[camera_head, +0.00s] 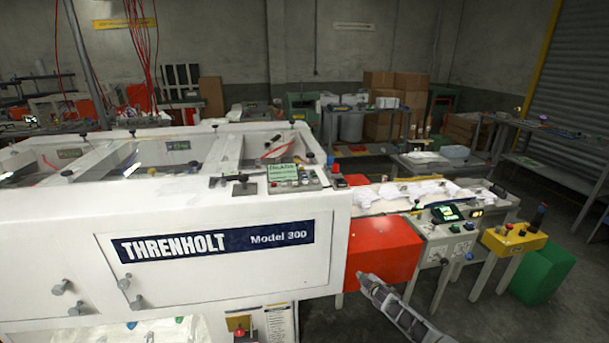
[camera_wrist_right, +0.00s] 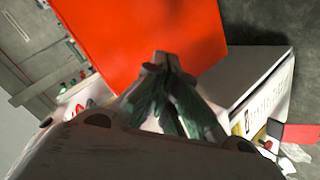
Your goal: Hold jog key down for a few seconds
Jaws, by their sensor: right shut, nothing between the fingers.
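Several small keys sit on the control panel (camera_head: 299,179) on top of the white machine, beside a green screen. More controls sit on the grey cabinet panel (camera_head: 450,214) and on the yellow box (camera_head: 513,238) at the right. I cannot tell which one is the jog key. My right gripper (camera_head: 364,278) is at the lower middle of the head view, in front of the orange-red box (camera_head: 385,247) and below the control panel. In the right wrist view its fingertips (camera_wrist_right: 162,60) are together and empty against the orange-red surface (camera_wrist_right: 130,28). Contact there is unclear.
The white machine (camera_head: 75,275) fills the left foreground. A table with white film or gloves (camera_head: 415,190) lies behind the orange-red box. A green box (camera_head: 543,276) stands on the floor at the right. Open floor shows at the far right.

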